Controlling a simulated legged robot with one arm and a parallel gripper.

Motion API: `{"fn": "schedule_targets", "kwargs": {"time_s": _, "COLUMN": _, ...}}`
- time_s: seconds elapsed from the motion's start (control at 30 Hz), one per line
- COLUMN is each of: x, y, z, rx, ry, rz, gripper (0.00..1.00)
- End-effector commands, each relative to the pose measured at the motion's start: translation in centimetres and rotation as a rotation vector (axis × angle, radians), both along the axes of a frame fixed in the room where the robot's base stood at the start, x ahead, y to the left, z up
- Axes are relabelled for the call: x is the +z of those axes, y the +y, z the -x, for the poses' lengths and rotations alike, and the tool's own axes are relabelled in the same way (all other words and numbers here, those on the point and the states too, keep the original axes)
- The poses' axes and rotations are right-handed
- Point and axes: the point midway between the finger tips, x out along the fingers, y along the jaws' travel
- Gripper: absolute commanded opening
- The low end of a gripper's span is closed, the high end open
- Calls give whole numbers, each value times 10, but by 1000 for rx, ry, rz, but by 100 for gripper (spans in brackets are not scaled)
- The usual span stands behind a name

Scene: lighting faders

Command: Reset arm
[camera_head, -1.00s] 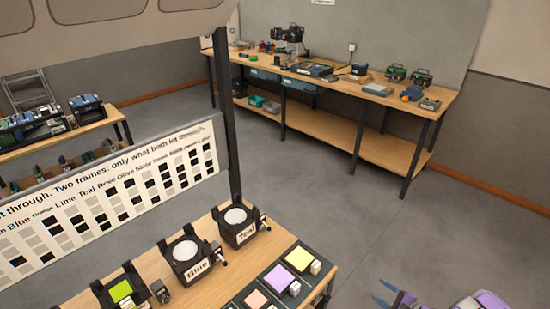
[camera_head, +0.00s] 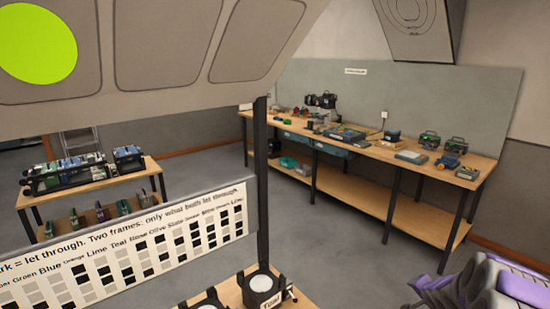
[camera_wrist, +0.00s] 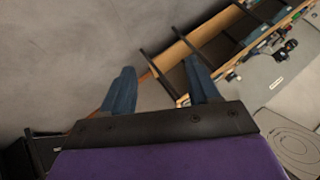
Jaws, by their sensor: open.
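My gripper shows in the wrist view (camera_wrist: 163,90), with its two blue-grey fingers spread apart and nothing between them. Floor and part of a far workbench lie beyond the fingers. In the head view, part of my purple and grey arm shows at the lower right, and the fingertips are not clear there. The black lamp holder labelled Teal (camera_head: 263,292) stands on the near wooden table (camera_head: 232,296), well apart from my arm. A second black holder (camera_head: 207,302) beside it is cut off by the bottom edge.
A dark post (camera_head: 262,180) rises beside the chart board (camera_head: 120,250). Above it hangs a panel (camera_head: 160,60) with a lime disc (camera_head: 37,42). A long workbench (camera_head: 420,180) with tools stands at the back, and a shelf table (camera_head: 90,185) at the left. Open floor (camera_head: 345,220) lies between.

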Motion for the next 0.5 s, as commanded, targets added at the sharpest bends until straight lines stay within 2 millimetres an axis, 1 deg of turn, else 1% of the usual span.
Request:
{"fn": "schedule_targets", "kwargs": {"time_s": 0.03, "x": 15, "y": 13, "z": 6, "rx": 16, "ry": 34, "rz": 39, "gripper": 61}}
{"fn": "schedule_targets", "kwargs": {"time_s": 0.1, "x": 32, "y": 27, "z": 16, "rx": 36, "ry": 87, "rz": 90, "gripper": 61}}
{"fn": "schedule_targets", "kwargs": {"time_s": 0.17, "x": 45, "y": 39, "z": 27, "rx": 55, "ry": 133, "rz": 129, "gripper": 61}}
{"fn": "schedule_targets", "kwargs": {"time_s": 0.27, "x": 63, "y": 63, "z": 52, "rx": 93, "ry": 221, "rz": 180, "gripper": 61}}
{"fn": "schedule_targets", "kwargs": {"time_s": 0.37, "x": 80, "y": 87, "z": 78, "rx": 140, "ry": 307, "rz": 222, "gripper": 61}}
{"fn": "schedule_targets", "kwargs": {"time_s": 0.47, "x": 94, "y": 114, "z": 110, "rx": 198, "ry": 396, "rz": 252, "gripper": 61}}
{"fn": "schedule_targets", "kwargs": {"time_s": 0.5, "x": 99, "y": 124, "z": 125, "rx": 223, "ry": 436, "rz": 260, "gripper": 61}}
